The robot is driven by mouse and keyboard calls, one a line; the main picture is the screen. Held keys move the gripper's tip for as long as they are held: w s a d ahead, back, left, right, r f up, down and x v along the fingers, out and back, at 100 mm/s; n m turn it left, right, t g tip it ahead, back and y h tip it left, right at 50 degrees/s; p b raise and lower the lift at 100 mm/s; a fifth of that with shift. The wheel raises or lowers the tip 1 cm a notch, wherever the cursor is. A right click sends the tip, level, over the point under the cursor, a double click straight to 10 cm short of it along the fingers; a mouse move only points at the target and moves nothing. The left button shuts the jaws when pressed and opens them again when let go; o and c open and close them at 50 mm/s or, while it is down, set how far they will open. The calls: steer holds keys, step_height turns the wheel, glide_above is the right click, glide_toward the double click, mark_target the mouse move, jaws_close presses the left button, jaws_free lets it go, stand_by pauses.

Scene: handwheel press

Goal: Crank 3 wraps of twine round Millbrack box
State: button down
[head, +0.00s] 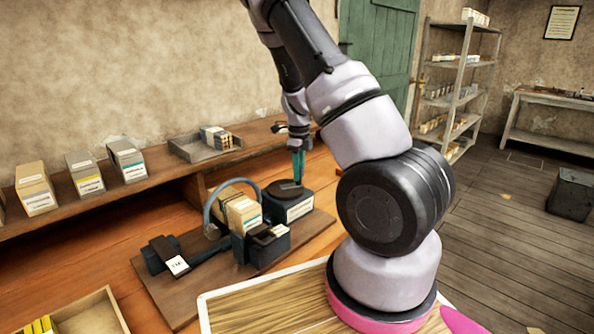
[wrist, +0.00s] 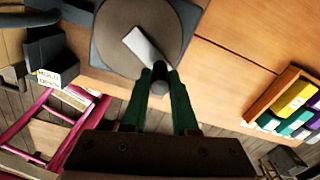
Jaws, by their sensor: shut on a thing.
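A cream box (head: 242,214) stands in the twine machine, inside a grey hoop (head: 212,205); its label is too small to read. Behind it to the right is a dark crank housing (head: 299,208) with a round plate on top. In the wrist view the round plate (wrist: 113,28) carries a pale crank arm (wrist: 146,47) with a dark knob (wrist: 159,84) at its end. My gripper (head: 298,160) is over the housing. In the wrist view its green fingers (wrist: 160,80) are shut on the knob, one on each side. I cannot make out any twine on the box.
A dark lever with a white tag (head: 177,265) lies at the machine's left. Several boxes (head: 127,161) and a grey tray (head: 204,148) stand on the back shelf. An open wooden tray (head: 90,312) is at front left.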

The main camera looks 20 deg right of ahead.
mark_target(295, 192)
steer(key=m, duration=0.1)
steer(key=s+m, duration=0.1)
steer(key=m, duration=0.1)
steer(key=shift+s+a+m, duration=0.25)
steer(key=shift+m, duration=0.15)
steer(key=m, duration=0.1)
steer(key=s+m, duration=0.1)
steer(key=shift+a+m, duration=0.3)
steer(key=shift+s+a+m, duration=0.2)
steer(key=shift+a+m, duration=0.1)
steer(key=shift+m, duration=0.65)
steer(key=shift+s+a+m, duration=0.2)
steer(key=shift+a+m, duration=0.1)
steer(key=shift+m, duration=0.6)
steer(key=shift+s+a+m, duration=0.2)
steer(key=shift+a+m, duration=0.1)
steer(key=shift+m, duration=0.65)
steer(key=c, duration=0.7)
jaws_free()
steer(key=shift+r, duration=0.15)
